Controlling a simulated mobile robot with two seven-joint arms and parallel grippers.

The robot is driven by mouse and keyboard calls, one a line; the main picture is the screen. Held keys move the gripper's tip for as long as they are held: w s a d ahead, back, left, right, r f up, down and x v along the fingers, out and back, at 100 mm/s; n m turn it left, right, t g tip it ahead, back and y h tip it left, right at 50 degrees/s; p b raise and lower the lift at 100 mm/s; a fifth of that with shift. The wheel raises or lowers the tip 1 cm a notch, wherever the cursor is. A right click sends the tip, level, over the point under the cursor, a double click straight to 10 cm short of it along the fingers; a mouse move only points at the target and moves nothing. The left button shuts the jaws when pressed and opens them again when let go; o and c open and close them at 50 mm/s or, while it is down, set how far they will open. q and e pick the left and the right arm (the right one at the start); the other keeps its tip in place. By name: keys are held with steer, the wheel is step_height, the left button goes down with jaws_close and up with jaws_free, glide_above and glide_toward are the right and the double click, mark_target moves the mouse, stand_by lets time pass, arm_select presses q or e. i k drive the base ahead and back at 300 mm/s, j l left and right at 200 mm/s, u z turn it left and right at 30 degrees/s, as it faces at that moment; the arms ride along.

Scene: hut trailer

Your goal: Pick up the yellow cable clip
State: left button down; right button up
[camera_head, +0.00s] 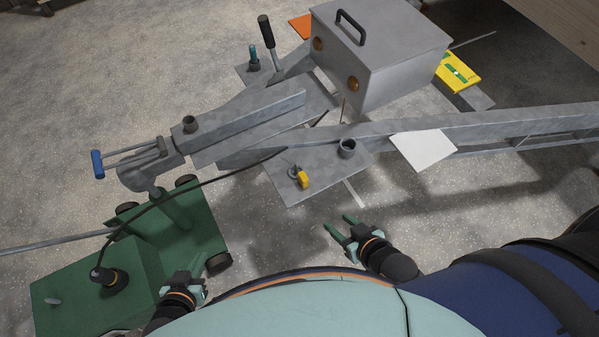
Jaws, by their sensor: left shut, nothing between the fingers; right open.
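The yellow cable clip (304,180) is small and sits on a grey metal plate (328,178) of the trailer, near the plate's front edge. A small dark ring-like part (294,171) is beside it. My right gripper (336,224) is open and empty, with green fingers pointing up and left. It is below and right of the clip and apart from it. My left gripper (197,277) is at the lower left, shut and empty, over the green wheeled unit and far from the clip.
A grey box (381,45) with a handle stands behind. A black cable (200,184) runs left to the green wheeled unit (95,268).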

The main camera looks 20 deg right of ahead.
mark_target(303, 180)
steer(key=i+l, duration=0.1)
steer(key=l, duration=0.25)
steer(key=i+l, duration=0.1)
steer(key=l, duration=0.3)
steer(key=i+l, duration=0.15)
steer(key=l, duration=0.2)
steer(key=i+l, duration=0.1)
steer(key=l, duration=0.25)
steer(key=u, duration=0.4)
steer(key=l+u, duration=0.1)
steer(key=u, duration=0.7)
steer(key=l+u, duration=0.1)
steer(key=u, duration=0.3)
